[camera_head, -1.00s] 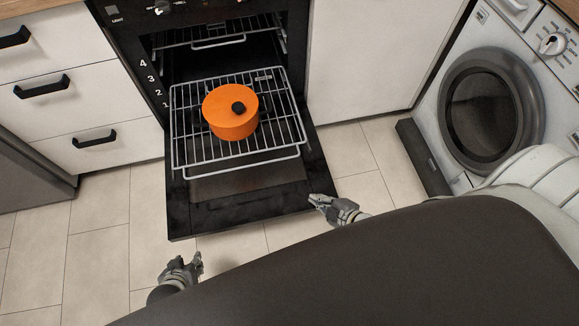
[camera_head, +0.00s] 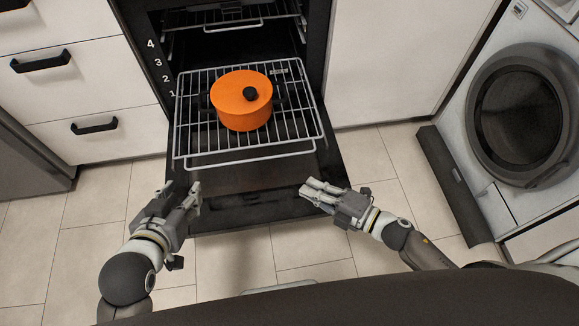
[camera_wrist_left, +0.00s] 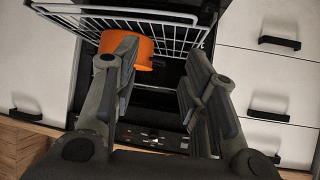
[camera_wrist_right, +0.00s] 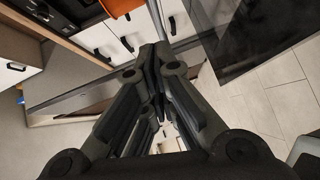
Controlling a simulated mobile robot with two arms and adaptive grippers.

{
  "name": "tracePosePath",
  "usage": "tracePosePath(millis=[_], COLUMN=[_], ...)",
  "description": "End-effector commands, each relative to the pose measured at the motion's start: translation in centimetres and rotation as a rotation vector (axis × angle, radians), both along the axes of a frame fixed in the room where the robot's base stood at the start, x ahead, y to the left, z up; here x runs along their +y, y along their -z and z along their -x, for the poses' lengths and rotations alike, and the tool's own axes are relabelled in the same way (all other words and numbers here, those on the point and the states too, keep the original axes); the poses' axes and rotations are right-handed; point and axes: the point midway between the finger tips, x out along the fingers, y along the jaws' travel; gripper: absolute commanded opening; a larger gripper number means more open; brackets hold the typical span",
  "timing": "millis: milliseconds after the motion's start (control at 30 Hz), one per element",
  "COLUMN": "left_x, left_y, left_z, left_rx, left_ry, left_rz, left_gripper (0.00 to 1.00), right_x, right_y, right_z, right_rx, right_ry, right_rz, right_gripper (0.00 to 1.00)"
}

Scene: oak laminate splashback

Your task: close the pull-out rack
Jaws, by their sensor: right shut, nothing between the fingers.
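The pull-out rack (camera_head: 182,150) is a wire shelf slid out of the oven over the lowered black oven door (camera_head: 255,176). An orange pot (camera_head: 238,110) with a black knob sits on the rack; it also shows in the left wrist view (camera_wrist_left: 145,52). My left gripper (camera_head: 182,190) is open and empty at the door's left front corner, nearer to me than the rack's front bar. In the left wrist view its fingers (camera_wrist_left: 160,75) are spread below the rack. My right gripper (camera_head: 310,190) is shut and empty by the door's right front corner, apart from the rack.
White drawers (camera_head: 85,85) with black handles stand left of the oven. A white cabinet panel (camera_head: 400,60) and a washing machine (camera_head: 530,110) are on the right. The tiled floor (camera_head: 300,245) before the door is clear.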

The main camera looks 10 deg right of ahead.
Motion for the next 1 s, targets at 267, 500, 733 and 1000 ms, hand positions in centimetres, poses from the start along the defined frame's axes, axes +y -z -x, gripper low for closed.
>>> tracePosePath(millis=[267,500,733,1000], left_x=[-1.1,-1.9,-2.3,-2.4], left_y=[-2.8,-6.0,-8.0,-8.5], left_z=[-2.3,-3.8,-4.4,-4.4], left_rx=[-0.188,-0.369,-0.47,-0.493], left_ry=[0.014,0.025,0.031,0.033], left_rz=[0.044,0.088,0.113,0.119], left_gripper=[0.4,0.4,0.4,0.4], right_x=[4.2,4.8,4.8,4.8], right_y=[0.9,1.6,1.8,1.8], right_z=[-4.3,-7.1,-8.4,-8.7], right_rx=[-0.002,0.0,0.002,0.002], right_ry=[0.0,0.002,0.002,0.002], right_rz=[-0.002,0.0,0.0,-0.002], right_gripper=[0.0,0.0,0.0,0.0])
